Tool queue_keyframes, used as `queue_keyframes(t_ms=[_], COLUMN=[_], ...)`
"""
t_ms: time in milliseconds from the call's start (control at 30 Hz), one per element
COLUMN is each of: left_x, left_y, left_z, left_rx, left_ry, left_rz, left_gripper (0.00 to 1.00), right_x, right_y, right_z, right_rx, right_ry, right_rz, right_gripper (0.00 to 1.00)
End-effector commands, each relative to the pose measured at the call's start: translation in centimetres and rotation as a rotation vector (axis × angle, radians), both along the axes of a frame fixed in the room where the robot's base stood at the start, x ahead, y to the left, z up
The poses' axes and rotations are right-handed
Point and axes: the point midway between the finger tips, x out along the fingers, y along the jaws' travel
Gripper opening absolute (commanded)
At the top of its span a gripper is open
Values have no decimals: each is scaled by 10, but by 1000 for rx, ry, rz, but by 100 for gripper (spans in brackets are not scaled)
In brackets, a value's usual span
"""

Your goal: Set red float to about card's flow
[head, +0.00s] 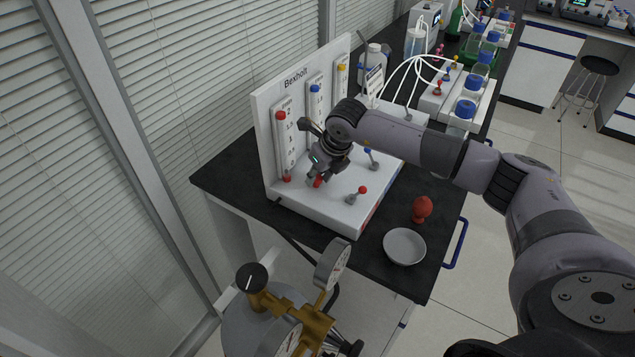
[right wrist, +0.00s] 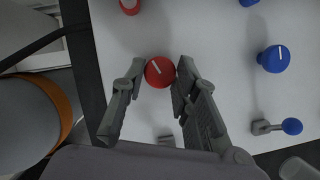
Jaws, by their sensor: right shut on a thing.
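The white Bexholt panel (head: 297,84) carries upright flow tubes with red, blue and yellow tops. The red-topped tube (head: 283,145) has red at its lower end (head: 287,178); I cannot tell whether that is the float or a fitting. My right gripper (head: 317,180) is shut on the red knob (head: 318,183) on the white base. The right wrist view shows the knob (right wrist: 159,72) between both fingertips, its white mark pointing to the upper left. My left gripper is out of view.
A red-tipped lever (head: 363,189) and a blue-tipped lever (head: 374,166) stand on the base. A blue knob (right wrist: 273,58) lies right of the red one. A red egg-shaped object (head: 422,208) and a white bowl (head: 404,246) sit on the black bench. A brass regulator (head: 292,312) stands in front.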

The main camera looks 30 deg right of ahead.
Motion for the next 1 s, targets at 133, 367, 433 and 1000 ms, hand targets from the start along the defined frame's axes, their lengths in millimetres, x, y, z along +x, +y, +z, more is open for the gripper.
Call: queue_keyframes(t_ms=[133, 367, 433, 1000], left_x=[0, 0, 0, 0], left_y=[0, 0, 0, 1], left_z=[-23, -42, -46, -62], left_rx=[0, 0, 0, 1], left_ry=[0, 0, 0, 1], left_rz=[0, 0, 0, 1], left_gripper=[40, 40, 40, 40], right_x=[1, 2, 2, 3], right_y=[-2, -4, -4, -5], right_z=[-5, -3, -3, 0], right_rx=[1, 2, 2, 0], right_ry=[-4, -3, -3, -2], right_rz=[134, 342, 398, 653], right_gripper=[0, 0, 0, 0])
